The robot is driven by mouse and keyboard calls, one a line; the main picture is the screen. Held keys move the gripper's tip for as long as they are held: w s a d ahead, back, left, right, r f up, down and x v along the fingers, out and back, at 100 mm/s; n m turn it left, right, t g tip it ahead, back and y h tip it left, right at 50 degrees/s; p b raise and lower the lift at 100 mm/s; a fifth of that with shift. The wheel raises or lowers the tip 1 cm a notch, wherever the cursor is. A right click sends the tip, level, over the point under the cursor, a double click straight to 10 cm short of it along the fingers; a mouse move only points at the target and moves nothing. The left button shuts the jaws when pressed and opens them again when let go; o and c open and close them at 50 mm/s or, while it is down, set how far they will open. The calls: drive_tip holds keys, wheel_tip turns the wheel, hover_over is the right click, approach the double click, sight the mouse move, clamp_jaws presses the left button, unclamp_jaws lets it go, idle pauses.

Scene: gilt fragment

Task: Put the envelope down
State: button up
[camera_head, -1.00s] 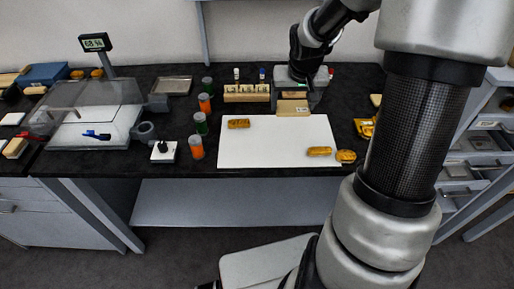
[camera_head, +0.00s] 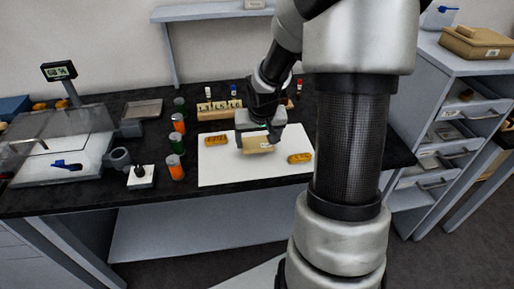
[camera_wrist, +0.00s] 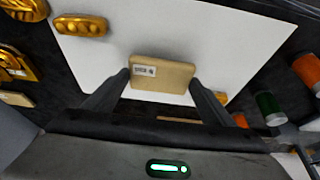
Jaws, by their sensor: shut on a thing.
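The envelope (camera_head: 257,145) is a small tan, padded-looking packet with a white printed label. My gripper (camera_head: 259,140) is shut on it, over the white sheet (camera_head: 225,175) on the black bench. In the wrist view the envelope (camera_wrist: 162,74) sits between the two dark fingers of my gripper (camera_wrist: 161,84), one at each short side. I cannot tell whether its underside touches the sheet.
Gold pieces (camera_head: 300,158) and (camera_head: 216,141) lie on the sheet either side of the envelope. Orange and green jars (camera_head: 176,167) stand left of the sheet. A wooden vial rack (camera_head: 218,109) stands behind. The sheet's front part is clear.

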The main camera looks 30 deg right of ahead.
sight(257, 145)
drive_tip(key=shift+f, duration=1.35)
drive_tip(key=shift+f+b, duration=0.2)
drive_tip(key=shift+b, duration=0.25)
drive_tip(key=o, duration=1)
drive_tip(key=shift+r, duration=0.1)
drive_tip(key=shift+r+p, duration=0.4)
drive_tip(key=shift+r, duration=0.15)
drive_tip(key=p+v, duration=0.3)
drive_tip(key=v, duration=0.8)
drive_tip(key=shift+s+a+r+p, duration=0.1)
drive_tip(key=shift+s+p, duration=0.05)
drive_tip(key=shift+p, duration=0.15)
